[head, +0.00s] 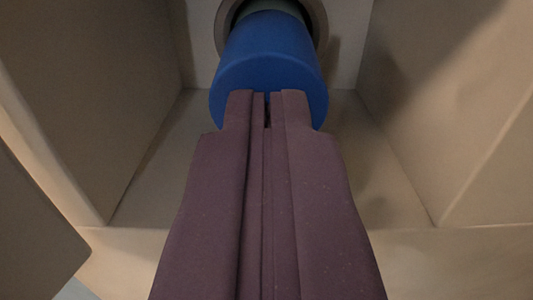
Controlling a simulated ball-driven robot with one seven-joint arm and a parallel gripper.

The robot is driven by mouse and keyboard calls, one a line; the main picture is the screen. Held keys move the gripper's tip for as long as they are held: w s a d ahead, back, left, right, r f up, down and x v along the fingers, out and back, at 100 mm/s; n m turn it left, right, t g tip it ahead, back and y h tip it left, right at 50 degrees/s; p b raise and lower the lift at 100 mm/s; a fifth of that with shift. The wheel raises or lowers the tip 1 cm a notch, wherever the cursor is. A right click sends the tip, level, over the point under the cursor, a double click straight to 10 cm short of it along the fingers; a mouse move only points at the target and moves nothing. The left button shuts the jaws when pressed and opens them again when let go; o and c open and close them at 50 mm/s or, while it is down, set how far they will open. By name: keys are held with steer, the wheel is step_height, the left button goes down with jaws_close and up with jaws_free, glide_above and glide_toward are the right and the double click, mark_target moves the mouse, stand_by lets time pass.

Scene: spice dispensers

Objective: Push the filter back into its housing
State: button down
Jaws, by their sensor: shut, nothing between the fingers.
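The filter (267,50) is a blue cylinder at the top centre of the head view. It sticks out toward me from a round opening in the back wall. The fingers hide the lower middle of that face.
The filter sits inside a beige box-like recess with a left wall (95,90), a right wall (440,100) and a floor (150,190). There is free room on both sides of my gripper. A brownish panel edge (30,220) stands at the lower left.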

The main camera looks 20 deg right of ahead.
steer(key=shift+w+d, duration=0.25)
steer(key=shift+w, duration=0.4)
steer(key=shift+p+v, duration=0.85)
steer(key=shift+v, duration=1.7)
steer(key=shift+r, duration=0.1)
